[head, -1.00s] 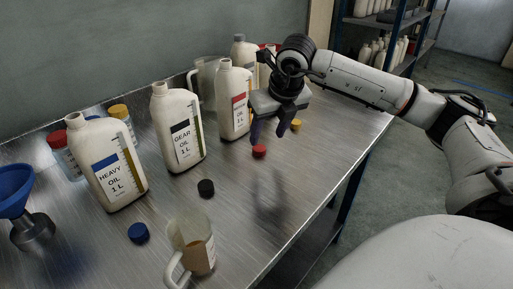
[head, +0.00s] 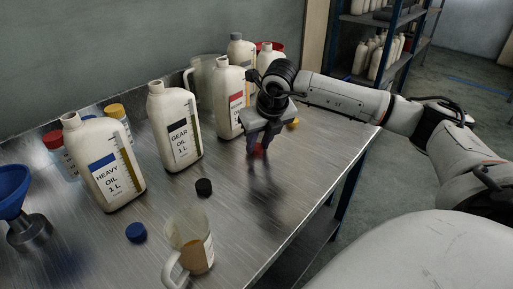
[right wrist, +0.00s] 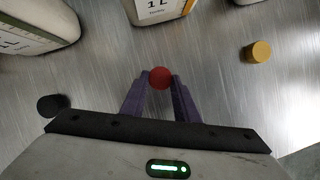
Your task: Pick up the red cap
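The red cap (head: 259,149) lies on the metal table in front of the red-labelled bottle. In the right wrist view the red cap (right wrist: 160,77) shows at the ends of the two purple fingers. My right gripper (head: 257,146) points down over the cap, its fingers apart on either side of it and partly hiding it in the head view. The right wrist view shows the right gripper (right wrist: 160,80) open; I cannot tell whether the fingertips touch the cap. My left gripper is not in view.
A yellow cap (right wrist: 258,51) lies to the right of the gripper. A black cap (head: 204,187) and a blue cap (head: 136,232) lie nearer. Bottles stand behind, including the gear oil bottle (head: 176,130). A jug (head: 190,245) stands at the front.

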